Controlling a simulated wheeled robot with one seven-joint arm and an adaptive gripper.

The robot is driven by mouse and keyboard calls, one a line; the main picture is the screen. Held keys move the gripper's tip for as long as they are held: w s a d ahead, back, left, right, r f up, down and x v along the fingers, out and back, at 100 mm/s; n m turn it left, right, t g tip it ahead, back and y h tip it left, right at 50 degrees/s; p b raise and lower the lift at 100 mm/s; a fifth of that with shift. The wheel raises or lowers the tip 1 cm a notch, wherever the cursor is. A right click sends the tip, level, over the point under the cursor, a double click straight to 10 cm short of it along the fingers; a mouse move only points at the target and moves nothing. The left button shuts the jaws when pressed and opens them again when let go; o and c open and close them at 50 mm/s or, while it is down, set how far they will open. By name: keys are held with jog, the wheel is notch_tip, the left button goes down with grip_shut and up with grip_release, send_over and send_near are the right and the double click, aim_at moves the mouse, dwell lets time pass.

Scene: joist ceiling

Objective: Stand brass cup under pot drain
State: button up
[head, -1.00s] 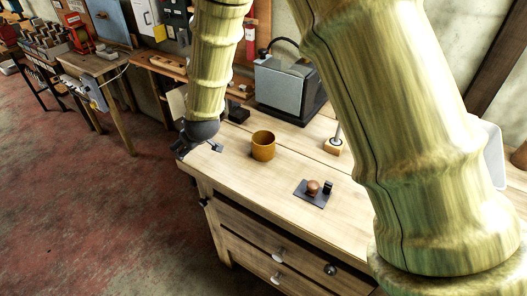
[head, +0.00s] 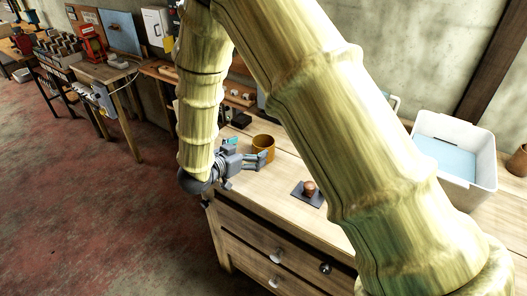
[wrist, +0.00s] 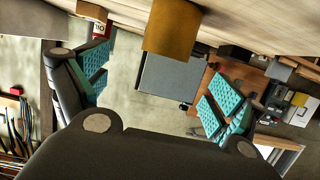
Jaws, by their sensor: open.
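The brass cup (head: 263,143) stands upright on the wooden workbench (head: 283,198), with its lower part partly hidden by a finger. My gripper (head: 248,151) is open and level at the bench's left end, its teal-padded fingers pointing right toward the cup. In the wrist view, which is turned upside down, the cup (wrist: 172,28) shows between the lines of the two open fingers (wrist: 155,78), and nothing is gripped. I cannot tell whether a finger touches it. A brown pot (head: 518,160) is cut off at the right edge; no drain can be made out.
A dark plate with a brown knob (head: 309,188) lies on the bench right of the cup. A white basin (head: 481,176) with a blue inside stands at the right. A grey box (wrist: 168,78) shows beyond the cup. My arm hides the middle of the bench.

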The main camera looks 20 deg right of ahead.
aim_at(264, 141)
jog(key=x, duration=0.1)
jog(key=p+x, duration=0.1)
jog(key=x, duration=0.2)
jog(key=shift+w+f, duration=0.1)
jog(key=shift+w, duration=0.35)
jog(key=shift+p+x, duration=0.75)
jog(key=shift+p, duration=0.05)
jog(key=shift+f+p+x, duration=0.1)
jog(key=shift+p+x, duration=0.35)
jog(key=shift+x, duration=0.55)
jog(key=shift+f+p+x, duration=0.15)
jog(key=shift+p+x, duration=0.25)
jog(key=shift+x, duration=0.6)
jog(key=shift+a, duration=0.1)
jog(key=shift+c, duration=0.4)
jog(key=c, duration=1.3)
jog(key=shift+o, duration=0.2)
jog(key=shift+r, duration=0.15)
